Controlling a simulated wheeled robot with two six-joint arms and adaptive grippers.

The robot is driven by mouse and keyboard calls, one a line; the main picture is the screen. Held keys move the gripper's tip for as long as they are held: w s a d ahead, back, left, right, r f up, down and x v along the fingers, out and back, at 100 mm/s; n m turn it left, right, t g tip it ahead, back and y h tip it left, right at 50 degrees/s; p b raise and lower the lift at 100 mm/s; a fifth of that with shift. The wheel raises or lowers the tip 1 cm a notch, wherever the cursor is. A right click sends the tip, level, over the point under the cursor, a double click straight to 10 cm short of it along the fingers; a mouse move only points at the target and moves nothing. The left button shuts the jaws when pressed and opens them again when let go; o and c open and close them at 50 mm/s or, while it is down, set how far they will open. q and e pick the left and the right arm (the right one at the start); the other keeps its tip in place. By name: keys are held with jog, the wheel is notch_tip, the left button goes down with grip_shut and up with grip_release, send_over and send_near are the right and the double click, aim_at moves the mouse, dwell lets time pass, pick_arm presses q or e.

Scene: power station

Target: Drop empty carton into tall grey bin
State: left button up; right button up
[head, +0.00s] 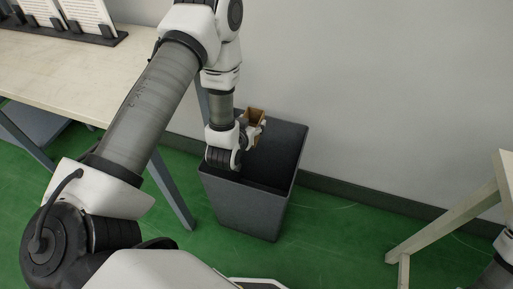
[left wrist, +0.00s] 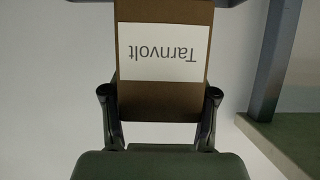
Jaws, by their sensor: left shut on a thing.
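The tall grey bin (head: 245,203) stands on the green floor against the wall, with its dark opening facing up. My left gripper (head: 250,133) is over the bin's opening in the head view. It is shut on the brown carton (head: 256,116), whose open top shows. In the left wrist view the carton (left wrist: 160,102) sits between the two fingers (left wrist: 160,110) and bears a white label reading "Tarnvolt", upside down. The inside of the bin is mostly dark, partly hidden by my arm. My right gripper is not in view.
A pale table (head: 75,68) with a dark rack (head: 75,36) of white panels stands at the left; its grey leg (head: 172,190) is close to the bin. Another pale wooden table (head: 460,215) stands at the right. Green floor is clear between it and the bin.

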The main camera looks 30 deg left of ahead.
pick_arm(q)
notch_tip(320, 180, down, 2)
jog(key=shift+f+b, duration=0.2)
jog(key=shift+b, duration=0.35)
jog(key=shift+r, duration=0.1)
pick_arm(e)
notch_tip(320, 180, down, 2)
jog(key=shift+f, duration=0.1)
pick_arm(q)
jog(key=o, duration=1)
jog(key=v, duration=0.7)
jog(key=shift+s+r, duration=0.1)
jog(key=shift+s, duration=0.15)
